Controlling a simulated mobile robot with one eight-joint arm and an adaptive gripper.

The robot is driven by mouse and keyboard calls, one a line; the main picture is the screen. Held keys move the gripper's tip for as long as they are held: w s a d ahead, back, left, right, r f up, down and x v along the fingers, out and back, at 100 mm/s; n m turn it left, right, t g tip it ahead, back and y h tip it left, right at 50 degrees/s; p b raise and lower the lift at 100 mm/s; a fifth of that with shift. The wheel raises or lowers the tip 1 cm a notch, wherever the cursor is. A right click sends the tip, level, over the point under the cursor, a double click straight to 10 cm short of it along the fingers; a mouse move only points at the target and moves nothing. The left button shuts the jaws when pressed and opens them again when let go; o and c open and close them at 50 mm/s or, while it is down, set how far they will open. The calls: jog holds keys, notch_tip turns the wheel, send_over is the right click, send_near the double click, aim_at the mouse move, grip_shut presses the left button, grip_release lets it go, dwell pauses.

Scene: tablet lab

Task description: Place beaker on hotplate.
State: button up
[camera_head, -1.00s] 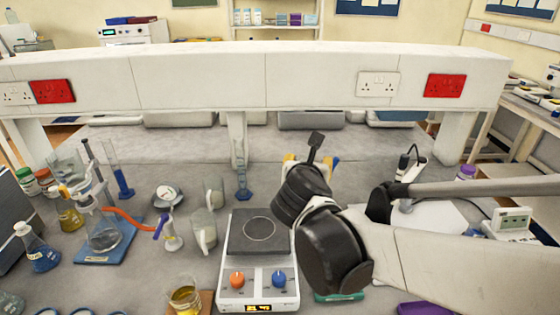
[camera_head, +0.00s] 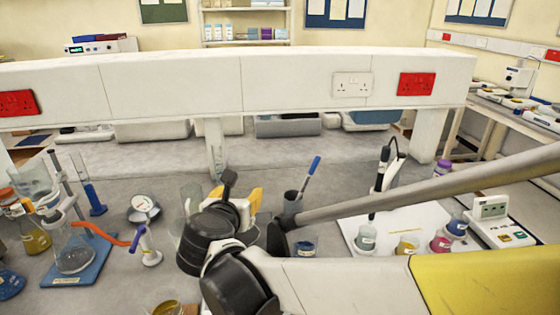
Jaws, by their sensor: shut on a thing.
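My gripper (camera_head: 247,203), with yellow parts showing, is over the middle of the bench. My dark wrist joints cover most of its fingers. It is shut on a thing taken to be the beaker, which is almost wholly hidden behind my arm. The hotplate is not visible now, with my arm across the middle foreground. Clear glassware (camera_head: 190,197) stands just left of my wrist, partly covered. A beaker of yellow liquid (camera_head: 167,308) shows at the bottom edge.
A glass flask (camera_head: 73,257) on a blue stand base is at the left. A dark cup (camera_head: 292,203) with a blue pen and a beaker of blue liquid (camera_head: 303,248) stand right of my gripper. Several coloured beakers are on a white sheet (camera_head: 390,228). A white shelf (camera_head: 200,95) spans behind.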

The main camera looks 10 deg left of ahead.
jog(key=shift+f+b, duration=0.75)
jog(key=shift+f, duration=0.95)
jog(key=shift+f, duration=0.2)
jog(key=o, duration=1.4)
jog(key=shift+r, duration=0.1)
